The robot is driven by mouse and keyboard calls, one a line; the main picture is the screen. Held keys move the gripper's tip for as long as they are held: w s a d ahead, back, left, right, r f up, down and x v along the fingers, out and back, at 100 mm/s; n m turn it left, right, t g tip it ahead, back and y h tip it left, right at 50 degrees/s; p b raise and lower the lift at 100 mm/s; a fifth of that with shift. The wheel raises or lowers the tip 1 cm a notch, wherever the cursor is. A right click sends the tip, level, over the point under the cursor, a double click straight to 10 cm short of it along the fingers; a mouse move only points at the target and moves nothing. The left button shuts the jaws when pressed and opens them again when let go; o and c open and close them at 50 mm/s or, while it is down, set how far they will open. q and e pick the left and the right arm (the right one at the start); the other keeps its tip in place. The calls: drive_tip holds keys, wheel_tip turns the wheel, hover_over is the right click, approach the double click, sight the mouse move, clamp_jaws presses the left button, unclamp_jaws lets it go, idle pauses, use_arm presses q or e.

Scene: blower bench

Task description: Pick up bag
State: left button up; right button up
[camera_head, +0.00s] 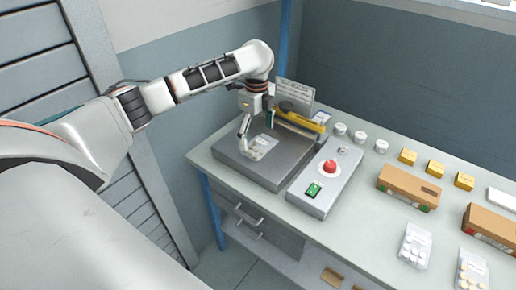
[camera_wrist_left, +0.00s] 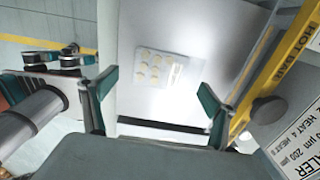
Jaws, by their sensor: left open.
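A clear bag (camera_head: 262,146) with pale round pieces in it lies on the grey plate of the sealer (camera_head: 240,162). In the left wrist view the same bag (camera_wrist_left: 154,66) lies flat, with several cream discs showing through and a bright glare beside it. My left gripper (camera_head: 244,132) is over the sealer, close to the bag's left side in the head view. In the left wrist view the gripper (camera_wrist_left: 158,86) has its two fingers wide apart, and the bag shows between and beyond the tips. Nothing is between the fingers. My right gripper is not in view.
The sealer's yellow bar (camera_head: 302,121) and a label plate (camera_head: 295,97) stand behind the bag. A control box (camera_head: 318,198) with a red button (camera_head: 330,167) is to the right. White jars, yellow boxes, brown cartons (camera_head: 408,188) and other filled bags (camera_head: 415,246) stand farther right.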

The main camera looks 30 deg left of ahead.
sight(257, 146)
use_arm(q)
wheel_tip(257, 146, down, 3)
drive_tip(key=shift+s+r, duration=0.1)
drive_tip(key=shift+f+b, duration=0.35)
drive_tip(key=shift+f, duration=0.25)
drive_tip(key=c, duration=1.2)
drive_tip(key=shift+c, duration=0.8)
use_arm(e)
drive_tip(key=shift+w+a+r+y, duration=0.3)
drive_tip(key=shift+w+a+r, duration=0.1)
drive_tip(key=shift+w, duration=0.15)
use_arm(q)
drive_tip(key=shift+r, duration=0.1)
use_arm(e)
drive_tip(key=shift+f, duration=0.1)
